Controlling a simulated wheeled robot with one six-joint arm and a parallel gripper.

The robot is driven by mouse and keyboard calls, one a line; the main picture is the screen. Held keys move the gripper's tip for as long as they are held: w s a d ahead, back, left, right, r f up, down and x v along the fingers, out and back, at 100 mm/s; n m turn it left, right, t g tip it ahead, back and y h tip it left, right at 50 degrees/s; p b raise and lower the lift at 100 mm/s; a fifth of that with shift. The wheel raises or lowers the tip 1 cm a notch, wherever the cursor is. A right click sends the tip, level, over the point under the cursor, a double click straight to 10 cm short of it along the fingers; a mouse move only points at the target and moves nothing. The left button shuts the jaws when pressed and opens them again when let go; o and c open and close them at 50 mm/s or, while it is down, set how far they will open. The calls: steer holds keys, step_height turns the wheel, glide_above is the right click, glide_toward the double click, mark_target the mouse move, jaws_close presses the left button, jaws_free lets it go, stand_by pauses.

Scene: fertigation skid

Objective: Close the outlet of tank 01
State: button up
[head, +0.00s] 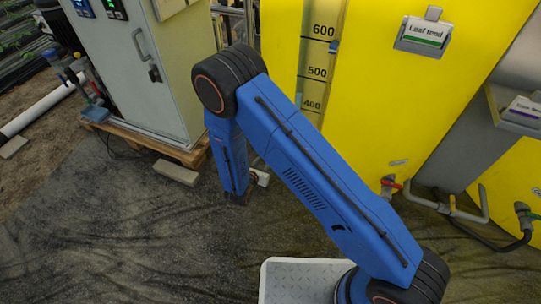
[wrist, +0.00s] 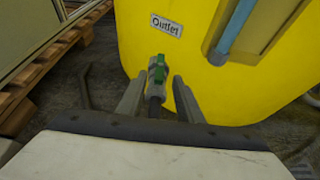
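In the wrist view, a small valve with a green handle (wrist: 158,69) sits low on the front of a yellow tank (wrist: 150,45). A white label reading "Outlet" (wrist: 166,25) is just above it. A grey pipe end below the handle points toward me. My gripper (wrist: 158,78) is open, with one finger on each side of the valve in the picture. I cannot tell whether either finger touches it. No tank number is readable.
A light blue tube (wrist: 232,32) runs up the tank, right of the valve. A wooden pallet (wrist: 55,58) under a cabinet (head: 155,65) is at left. A red-handled valve (head: 390,186) is below the "Leaf feed" label (head: 424,31). The dark floor (head: 130,240) at front left is clear.

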steer(key=x, duration=0.6)
steer(key=shift+w+d+f, duration=0.15)
steer(key=shift+w+f, duration=0.05)
steer(key=shift+w, duration=0.1)
jaws_close()
